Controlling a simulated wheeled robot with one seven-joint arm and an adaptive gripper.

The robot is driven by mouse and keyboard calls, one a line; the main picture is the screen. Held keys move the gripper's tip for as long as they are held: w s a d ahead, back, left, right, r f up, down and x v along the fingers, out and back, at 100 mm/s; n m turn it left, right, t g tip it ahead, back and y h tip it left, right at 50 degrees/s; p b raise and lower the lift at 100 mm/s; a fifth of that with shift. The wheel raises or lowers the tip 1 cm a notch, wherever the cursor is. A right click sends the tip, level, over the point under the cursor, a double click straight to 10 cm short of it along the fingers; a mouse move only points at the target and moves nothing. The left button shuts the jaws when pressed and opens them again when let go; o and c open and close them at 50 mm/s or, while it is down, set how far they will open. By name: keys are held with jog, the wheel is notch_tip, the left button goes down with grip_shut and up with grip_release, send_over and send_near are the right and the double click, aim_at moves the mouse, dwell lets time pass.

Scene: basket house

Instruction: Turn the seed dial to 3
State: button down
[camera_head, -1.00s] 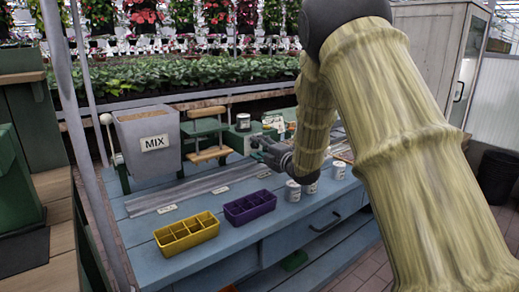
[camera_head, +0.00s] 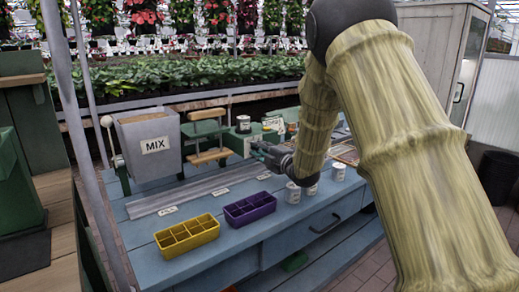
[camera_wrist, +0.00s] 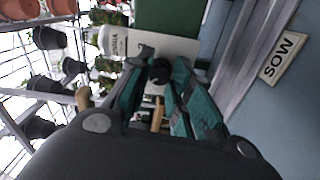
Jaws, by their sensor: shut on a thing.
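The seed dial is a small dark round knob (camera_wrist: 159,70) on a pale panel (camera_wrist: 180,48) in the wrist view. My gripper (camera_wrist: 157,84) has its teal-padded fingers on either side of the knob and is shut on it. A dark mark shows on the panel beside the knob, too small to read surely. In the head view my gripper (camera_head: 258,150) reaches to the front of the seeder box (camera_head: 240,139) at the back of the bench. The knob is hidden there behind my fingers, so its setting cannot be told.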

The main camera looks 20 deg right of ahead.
jog(key=shift+m+p, duration=3.85)
jog(key=shift+m, duration=4.25)
jog(key=c, duration=1.2)
grip_release()
jog(key=shift+d, duration=0.1)
jog(key=shift+c, duration=0.2)
jog(key=shift+r, duration=0.1)
notch_tip(320, 180, up, 10)
